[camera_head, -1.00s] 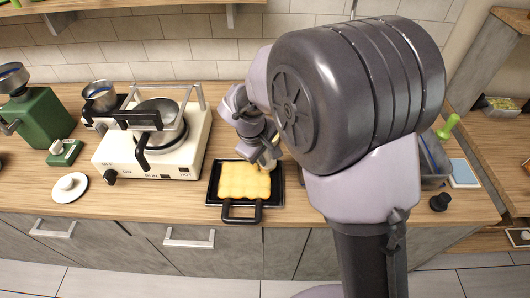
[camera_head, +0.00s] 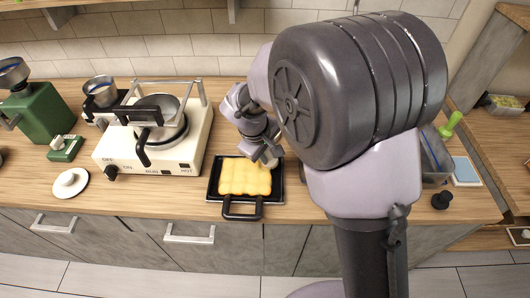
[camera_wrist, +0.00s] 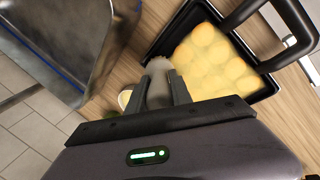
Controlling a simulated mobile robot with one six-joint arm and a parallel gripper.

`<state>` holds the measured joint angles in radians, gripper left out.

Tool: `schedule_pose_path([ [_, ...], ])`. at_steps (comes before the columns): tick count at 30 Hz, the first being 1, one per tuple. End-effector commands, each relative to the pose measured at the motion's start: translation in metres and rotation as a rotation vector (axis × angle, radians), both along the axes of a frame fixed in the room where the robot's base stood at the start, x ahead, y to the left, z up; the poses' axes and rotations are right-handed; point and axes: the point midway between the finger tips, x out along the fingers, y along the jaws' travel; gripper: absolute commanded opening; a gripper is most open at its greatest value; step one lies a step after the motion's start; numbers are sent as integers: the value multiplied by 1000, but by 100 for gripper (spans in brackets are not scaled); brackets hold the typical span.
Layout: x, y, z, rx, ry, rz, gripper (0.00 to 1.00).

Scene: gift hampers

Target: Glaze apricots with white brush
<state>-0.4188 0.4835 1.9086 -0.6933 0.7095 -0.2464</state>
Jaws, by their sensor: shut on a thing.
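The apricots (camera_head: 245,177) are a block of rounded yellow shapes lying close together in a black tray (camera_head: 213,190) with a looped handle on the counter. In the wrist view the apricots (camera_wrist: 208,62) fill the tray (camera_wrist: 262,92) at the upper right. My gripper (camera_head: 266,156) is at the tray's upper right corner. In the wrist view my gripper (camera_wrist: 166,88) is shut on a pale grey-white handle, which I take for the white brush (camera_wrist: 158,82).
A white stove (camera_head: 150,155) with a pot (camera_head: 165,108) stands left of the tray. A green machine (camera_head: 42,118) and a white lid (camera_head: 70,183) are further left. A grey bin (camera_head: 436,158), a blue pad (camera_head: 464,171) and a black knob (camera_head: 442,200) are at right.

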Motion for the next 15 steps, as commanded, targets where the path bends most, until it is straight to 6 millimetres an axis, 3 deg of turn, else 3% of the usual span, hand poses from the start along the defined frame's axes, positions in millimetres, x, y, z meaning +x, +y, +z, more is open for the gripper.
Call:
schedule_pose_path([
  [3,1,0,25,2,-2,-2,0],
  [15,3,-1,60,2,-1,-6,0],
])
